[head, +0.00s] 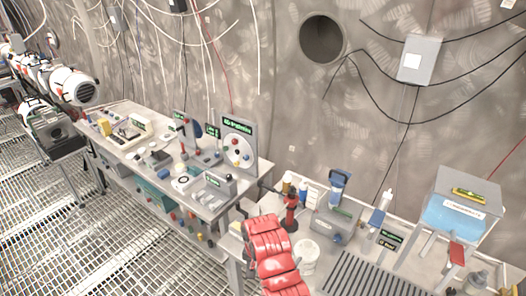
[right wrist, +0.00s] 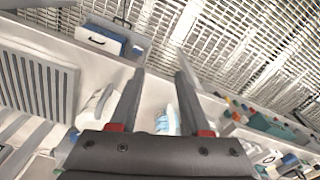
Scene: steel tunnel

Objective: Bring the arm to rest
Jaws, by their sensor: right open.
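My right gripper (right wrist: 160,74) shows in the right wrist view, with its two dark fingers apart and nothing gripped between the tips. Past the fingers are a pale tabletop and the grated floor. A blue and white item (right wrist: 167,120) shows between the finger bases; I cannot tell how far below them it is. My left gripper is in no view.
In the head view, a workbench (head: 262,170) with panels runs left. At right, a second table holds a ribbed rack (head: 370,276), a blue-topped stand (head: 462,215) and a white tub (head: 307,256). Grated floor (head: 110,240) is open.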

